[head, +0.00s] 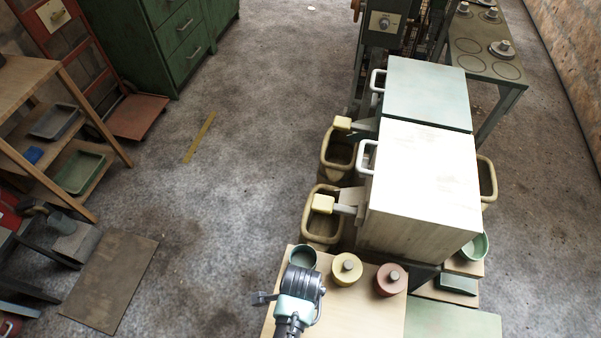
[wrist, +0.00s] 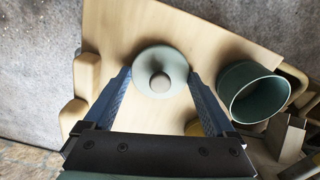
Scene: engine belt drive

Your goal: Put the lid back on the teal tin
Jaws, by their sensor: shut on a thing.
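The teal tin (wrist: 250,92) stands open on the wooden bench top at the right in the wrist view. In the head view its dark opening (head: 302,257) shows just beyond my wrist. The round teal lid (wrist: 160,56) with a grey knob is between my fingertips in the wrist view. My gripper (wrist: 159,76) is shut on the lid by its rim, beside the tin and apart from it. I cannot tell how high the lid is above the bench. In the head view my wrist hides the fingers and the lid.
A yellow lidded tin (head: 346,269) and a red lidded tin (head: 391,280) stand on the bench (head: 375,322) right of the teal tin. A tall pale cabinet (head: 420,185) rises behind them. Open grey floor (head: 220,200) lies to the left.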

